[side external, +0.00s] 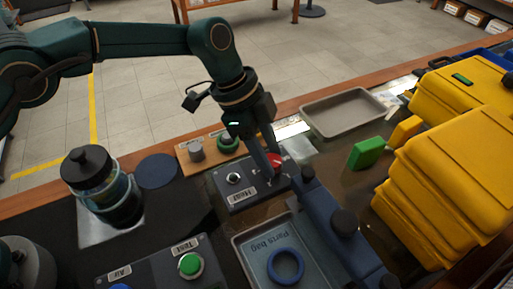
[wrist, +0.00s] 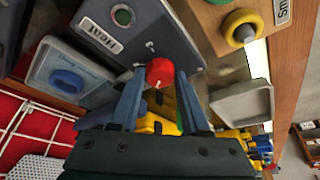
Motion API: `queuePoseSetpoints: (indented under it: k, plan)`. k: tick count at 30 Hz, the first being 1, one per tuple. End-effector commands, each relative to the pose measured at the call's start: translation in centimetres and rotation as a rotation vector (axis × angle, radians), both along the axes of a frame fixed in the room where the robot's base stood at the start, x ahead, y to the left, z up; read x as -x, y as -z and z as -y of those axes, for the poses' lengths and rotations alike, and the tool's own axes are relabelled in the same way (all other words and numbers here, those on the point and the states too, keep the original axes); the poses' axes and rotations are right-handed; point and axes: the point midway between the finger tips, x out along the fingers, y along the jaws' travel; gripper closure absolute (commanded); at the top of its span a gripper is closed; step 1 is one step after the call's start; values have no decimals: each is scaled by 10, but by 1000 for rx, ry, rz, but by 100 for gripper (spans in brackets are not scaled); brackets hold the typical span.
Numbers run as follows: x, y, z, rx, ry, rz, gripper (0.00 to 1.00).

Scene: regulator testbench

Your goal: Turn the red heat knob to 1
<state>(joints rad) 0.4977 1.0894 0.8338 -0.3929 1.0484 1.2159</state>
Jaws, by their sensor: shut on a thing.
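The red heat knob (side external: 275,159) sits at the right end of the grey Heat panel (side external: 232,198). My gripper (side external: 273,172) reaches down from above, its fingers at the knob and partly covering it. In the wrist view the red knob (wrist: 160,72) lies between the two blue-grey fingertips (wrist: 161,80), which are shut on it. A short pale mark shows on the knob's near edge. Small marks lie on the panel around the knob, too small to read. The Heat label (wrist: 100,36) and a round green-centred indicator (wrist: 122,16) are on the same panel.
A wooden board with a green ring (side external: 228,143) and a grey knob stands behind the panel. A blue clamp-like block (side external: 325,215) is close on the right, beside the parts bag tray (side external: 247,252). Yellow cases (side external: 455,165) fill the far right. An empty grey tray (side external: 343,112) lies behind.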

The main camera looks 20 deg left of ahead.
Motion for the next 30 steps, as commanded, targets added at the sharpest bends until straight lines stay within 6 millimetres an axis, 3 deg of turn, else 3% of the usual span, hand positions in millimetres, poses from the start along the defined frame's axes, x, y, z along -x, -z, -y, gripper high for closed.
queuePoseSetpoints:
  k: [11,12,14,24,30]
  plan:
    - [0,1,0,-2,5,-1,100]
    - [0,1,0,-2,5,-1,46]
    - [0,1,0,-2,5,-1,24]
    - [0,-2,-1,-1,3,0,24]
    - [0,-24,-10,1,3,3,24]
